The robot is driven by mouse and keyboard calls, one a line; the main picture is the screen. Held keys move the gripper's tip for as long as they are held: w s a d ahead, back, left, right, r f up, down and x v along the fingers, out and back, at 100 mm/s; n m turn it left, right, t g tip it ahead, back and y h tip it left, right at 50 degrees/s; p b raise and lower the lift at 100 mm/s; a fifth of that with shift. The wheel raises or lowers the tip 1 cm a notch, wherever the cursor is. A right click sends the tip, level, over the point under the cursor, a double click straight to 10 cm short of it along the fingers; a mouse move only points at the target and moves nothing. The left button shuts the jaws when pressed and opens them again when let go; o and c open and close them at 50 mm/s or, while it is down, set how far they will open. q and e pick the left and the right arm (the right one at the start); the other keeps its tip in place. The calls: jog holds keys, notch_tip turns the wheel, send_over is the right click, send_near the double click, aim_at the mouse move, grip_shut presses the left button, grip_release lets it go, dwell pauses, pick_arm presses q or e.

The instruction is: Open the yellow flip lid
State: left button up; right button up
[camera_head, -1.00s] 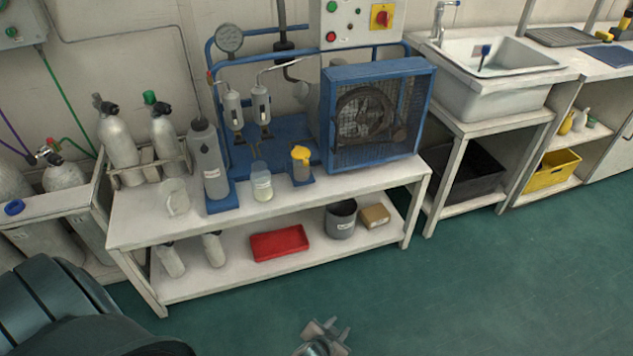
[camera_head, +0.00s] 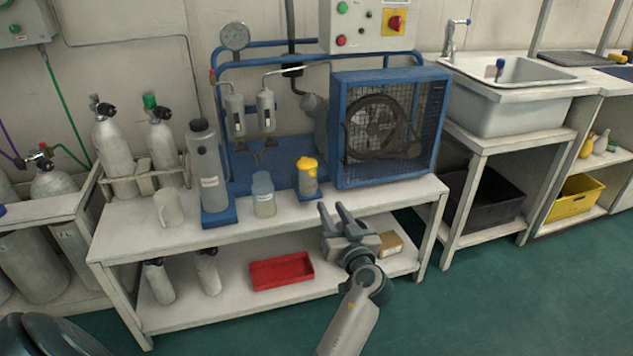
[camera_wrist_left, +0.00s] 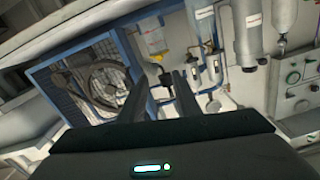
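The yellow flip lid (camera_head: 307,163) tops a small clear container (camera_head: 308,182) on the blue base at the front of the bench. It looks closed. In the left wrist view, the yellow lid (camera_wrist_left: 161,56) shows just beyond the fingertips, with its container (camera_wrist_left: 152,36) above it in the picture. My left gripper (camera_head: 331,207) is open and empty, in front of the bench edge, below and slightly right of the lid, apart from it. Its two fingers (camera_wrist_left: 159,75) show with a gap between them in the wrist view. My right gripper is not in view.
A jar of pale liquid (camera_head: 263,194) and a grey cylinder (camera_head: 208,175) stand left of the lidded container. The blue caged fan (camera_head: 390,125) stands close on its right. The white bench top (camera_head: 400,194) is clear in front. A red tray (camera_head: 281,271) lies on the lower shelf.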

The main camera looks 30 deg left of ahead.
aim_at(313, 175)
pick_arm(q)
jog(key=x, duration=1.5)
jog(key=shift+w+a, duration=0.2)
jog(key=shift+w, duration=0.05)
jog(key=shift+x, duration=0.9)
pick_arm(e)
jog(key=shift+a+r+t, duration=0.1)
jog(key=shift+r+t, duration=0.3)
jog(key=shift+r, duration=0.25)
pick_arm(q)
jog(key=shift+c, duration=0.2)
grip_shut()
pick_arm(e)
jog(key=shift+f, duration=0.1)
